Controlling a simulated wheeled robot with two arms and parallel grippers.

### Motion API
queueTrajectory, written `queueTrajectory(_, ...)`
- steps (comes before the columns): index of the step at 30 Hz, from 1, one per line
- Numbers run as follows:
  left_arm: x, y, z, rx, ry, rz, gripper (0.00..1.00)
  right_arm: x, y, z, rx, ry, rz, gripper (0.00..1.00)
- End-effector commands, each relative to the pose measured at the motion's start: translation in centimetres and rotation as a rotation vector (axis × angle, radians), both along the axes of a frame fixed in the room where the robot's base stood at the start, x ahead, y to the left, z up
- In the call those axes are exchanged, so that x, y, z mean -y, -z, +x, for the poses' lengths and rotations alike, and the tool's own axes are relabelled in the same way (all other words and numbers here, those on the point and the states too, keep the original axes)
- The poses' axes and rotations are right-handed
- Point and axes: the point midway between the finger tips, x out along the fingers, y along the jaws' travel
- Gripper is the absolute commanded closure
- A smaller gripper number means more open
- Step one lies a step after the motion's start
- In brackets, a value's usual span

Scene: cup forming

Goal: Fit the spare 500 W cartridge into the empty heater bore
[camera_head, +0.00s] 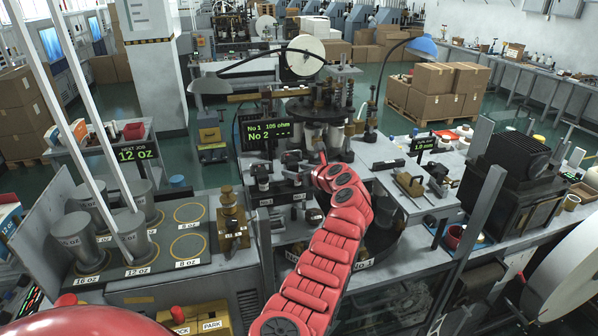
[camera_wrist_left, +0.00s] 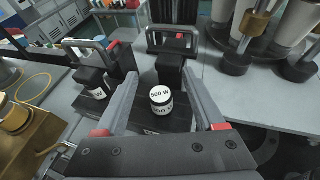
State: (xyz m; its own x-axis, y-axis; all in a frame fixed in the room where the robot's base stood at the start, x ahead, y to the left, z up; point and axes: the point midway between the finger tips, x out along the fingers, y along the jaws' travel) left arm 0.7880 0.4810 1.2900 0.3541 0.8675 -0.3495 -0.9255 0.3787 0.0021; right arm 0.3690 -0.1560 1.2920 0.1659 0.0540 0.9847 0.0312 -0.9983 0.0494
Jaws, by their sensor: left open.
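In the left wrist view, a short cylinder with a white top marked 500 W (camera_wrist_left: 161,95) stands upright on or in a dark block, between the fingers of my left gripper (camera_wrist_left: 162,77). The fingers are open, one on each side of it, with visible gaps. A second white label ending in W (camera_wrist_left: 98,94) shows on a dark block to the left. In the head view my red left arm reaches to the machine bench and its gripper is mostly hidden. I cannot make out an empty heater bore. My right gripper is not in view.
Dark bracket handles (camera_wrist_left: 175,40) rise just beyond the fingers. A sign (camera_head: 264,133) reads No 1 105 ohm, with dashes for No 2. A brass fitting (camera_head: 232,220) and metal cup forms (camera_head: 135,232) stand left. The machine's cylinders (camera_wrist_left: 285,25) are at upper right.

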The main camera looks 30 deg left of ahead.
Motion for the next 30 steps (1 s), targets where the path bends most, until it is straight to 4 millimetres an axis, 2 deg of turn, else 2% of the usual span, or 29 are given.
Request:
queueTrajectory(5, 0.6, -0.1, -0.2, 0.001, -0.001, 0.001, 0.29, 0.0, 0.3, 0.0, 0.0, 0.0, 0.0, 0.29)
queueTrajectory(11, 2.8, -1.0, -1.0, 0.007, 0.002, 0.0, 0.29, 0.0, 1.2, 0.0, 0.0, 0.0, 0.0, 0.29)
queueTrajectory(16, 6.3, -1.8, -2.3, 0.005, 0.005, 0.0, 0.29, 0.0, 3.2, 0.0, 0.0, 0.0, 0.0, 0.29)
queueTrajectory(24, 12.2, -4.3, -4.7, 0.003, 0.005, 0.0, 0.29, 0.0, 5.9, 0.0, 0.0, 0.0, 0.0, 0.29)
queueTrajectory(30, 14.6, -5.6, -5.8, 0.0, 0.002, -0.001, 0.29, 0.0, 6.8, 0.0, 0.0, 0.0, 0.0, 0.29)
